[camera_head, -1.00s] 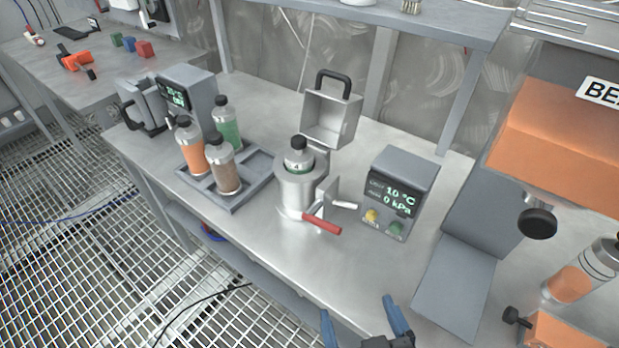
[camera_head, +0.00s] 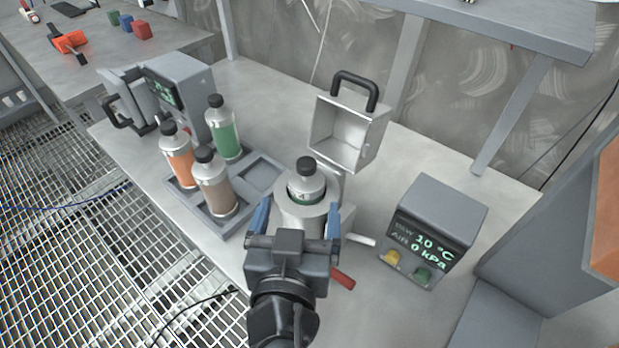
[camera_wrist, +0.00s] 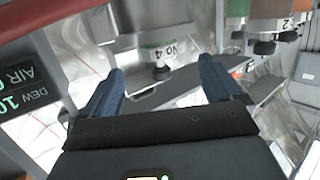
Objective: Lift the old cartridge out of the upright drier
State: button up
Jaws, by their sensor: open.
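The old cartridge (camera_head: 307,181), silver with a black cap and a green band, stands upright in the drier (camera_head: 301,214), a grey metal cylinder on the bench. Only its upper part shows; the rest is hidden in the drier. In the wrist view the cartridge (camera_wrist: 158,54) bears the label "No 4" and lies beyond the fingertips, between their lines. My gripper (camera_head: 298,218) is open and empty, with blue fingers. In the head view it overlaps the front of the drier; contact cannot be told. In the wrist view the gripper (camera_wrist: 162,75) has nothing between its fingers.
The drier's square lid (camera_head: 345,130) with a black handle stands open behind it. A tray (camera_head: 262,176) with orange, brown and green cartridges is left. A display box (camera_head: 437,232) reading 10 °C and 0 kPa is right. A red handle (camera_head: 342,279) sticks out in front.

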aim_at(305, 185)
jog(key=shift+w, duration=0.75)
jog(key=p+x, duration=0.1)
jog(key=x, duration=0.2)
jog(key=p+x, duration=0.1)
jog(key=x, duration=0.2)
jog(key=shift+w+d, duration=0.25)
jog(key=shift+w, duration=0.05)
jog(key=c, duration=1.6)
grip_shut()
